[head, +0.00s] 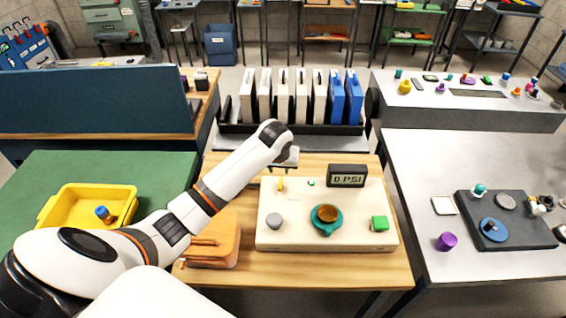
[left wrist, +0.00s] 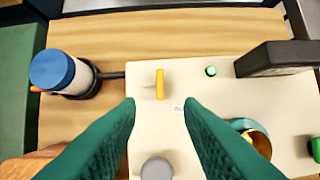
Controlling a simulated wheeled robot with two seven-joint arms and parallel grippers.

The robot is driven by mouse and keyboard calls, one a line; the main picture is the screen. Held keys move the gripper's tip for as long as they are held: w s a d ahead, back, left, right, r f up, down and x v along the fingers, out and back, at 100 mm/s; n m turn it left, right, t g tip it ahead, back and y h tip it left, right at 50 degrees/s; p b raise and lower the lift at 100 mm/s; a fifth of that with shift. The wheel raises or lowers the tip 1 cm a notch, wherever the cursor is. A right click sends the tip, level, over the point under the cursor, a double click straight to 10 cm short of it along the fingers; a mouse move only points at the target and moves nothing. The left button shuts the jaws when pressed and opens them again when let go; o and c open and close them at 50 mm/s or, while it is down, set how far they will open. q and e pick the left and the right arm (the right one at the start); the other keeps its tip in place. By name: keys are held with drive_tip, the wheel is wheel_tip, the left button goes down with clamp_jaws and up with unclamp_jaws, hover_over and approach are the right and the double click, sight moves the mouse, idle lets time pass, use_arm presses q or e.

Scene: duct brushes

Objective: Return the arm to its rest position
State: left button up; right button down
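My left arm (head: 205,195) reaches from the lower left over the wooden table. Its gripper (head: 283,168) is above the far left part of a cream panel (head: 340,241). In the left wrist view the green fingers (left wrist: 160,103) are spread apart with nothing between them. A yellow upright piece (left wrist: 160,84) on the panel shows beyond the fingertips, and it also shows in the head view (head: 280,184). I cannot tell the exact height of the fingers above the panel. My right gripper is not in view.
The panel carries a "0 PSI" display (head: 347,176), a teal ring (head: 326,220), a grey knob (head: 274,221) and a green block (head: 380,223). A blue-capped cylinder (left wrist: 62,73) stands left of the panel. A yellow tray (head: 70,207) sits on the green table (head: 150,168).

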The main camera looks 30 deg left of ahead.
use_arm(q)
drive_tip(key=s+d+f+m+h, duration=0.1)
drive_tip(key=s+d+f+m, duration=0.2)
drive_tip(key=s+d, duration=0.4)
drive_tip(key=s+d+f+m+h, duration=0.1)
drive_tip(key=s+d+f+m, duration=0.2)
drive_tip(key=s, duration=0.6)
drive_tip(key=s+d+r+m, duration=0.1)
drive_tip(key=s+d+r, duration=0.1)
drive_tip(key=s, duration=0.6)
drive_tip(key=s+d+r+m, duration=0.1)
drive_tip(key=s+d+r, duration=0.15)
drive_tip(key=s, duration=0.45)
wheel_tip(320, 180, down, 30)
drive_tip(key=s+g+b, duration=0.1)
drive_tip(key=g+b, duration=0.1)
drive_tip(key=b, duration=0.2)
drive_tip(key=s+a+f+g+b, duration=0.1)
drive_tip(key=s+a+f+b, duration=0.2)
drive_tip(key=s+f, duration=1.4)
wheel_tip(320, 180, down, 3)
drive_tip(key=shift+r, duration=0.15)
